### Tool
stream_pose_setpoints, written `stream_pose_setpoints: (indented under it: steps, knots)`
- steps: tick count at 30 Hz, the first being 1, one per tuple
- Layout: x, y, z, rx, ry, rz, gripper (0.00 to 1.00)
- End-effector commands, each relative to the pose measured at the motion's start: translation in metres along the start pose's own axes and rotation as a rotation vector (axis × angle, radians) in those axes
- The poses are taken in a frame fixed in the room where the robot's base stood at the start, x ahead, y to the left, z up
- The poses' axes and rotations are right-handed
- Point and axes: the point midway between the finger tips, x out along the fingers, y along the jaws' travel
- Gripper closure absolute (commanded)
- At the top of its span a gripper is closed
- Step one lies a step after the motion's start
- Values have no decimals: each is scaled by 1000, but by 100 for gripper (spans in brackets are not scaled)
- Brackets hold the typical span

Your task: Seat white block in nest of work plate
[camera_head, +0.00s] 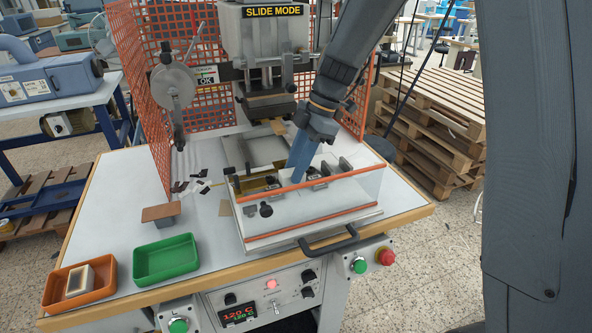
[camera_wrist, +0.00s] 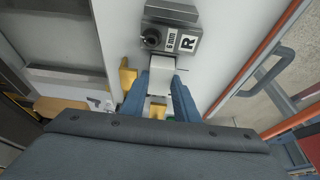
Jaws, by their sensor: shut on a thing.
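My gripper (camera_head: 296,178) reaches down inside the clear guard with orange edges, over the machine's work area. In the wrist view my gripper (camera_wrist: 161,86) has its two blue fingers shut on the white block (camera_wrist: 163,73). The block lies just below a grey clamp (camera_wrist: 172,38) marked "6 mm" and "R". Yellow pieces show beside the left finger (camera_wrist: 127,76) and between the fingers (camera_wrist: 158,109). The work plate (camera_wrist: 110,22) appears as a pale surface around them. I cannot tell whether the block is in the nest or above it; my fingers hide its underside.
The clear guard (camera_head: 335,197) encloses the work area at the front and right. The press head (camera_head: 264,60) hangs behind. A green tray (camera_head: 166,259) stands empty on the table; an orange tray (camera_head: 52,295) holds a cream block (camera_head: 78,281). An orange mesh fence (camera_head: 141,85) stands left.

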Motion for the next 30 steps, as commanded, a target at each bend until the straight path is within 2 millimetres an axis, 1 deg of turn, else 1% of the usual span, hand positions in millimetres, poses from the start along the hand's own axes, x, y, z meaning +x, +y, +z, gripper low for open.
stream_pose_setpoints:
  steps: [1, 2, 6, 7, 8, 17, 20, 23, 25, 30]
  knots:
    - [6, -1, 3, 0, -1, -4, 98]
    - [7, -2, 3, 0, -2, -4, 100]
    - [7, -3, 3, 1, -2, -7, 100]
    - [8, -3, 3, 1, -2, -8, 67]
    - [8, -3, 3, 1, -2, -8, 65]
    - [6, -2, 2, 0, -2, -5, 65]
    - [1, -1, 3, 0, -2, -2, 65]
    - [-10, 0, 3, 0, -2, 0, 65]
    - [-21, 0, 3, -1, -3, 1, 65]
    - [-56, 1, 4, -1, -3, 2, 65]
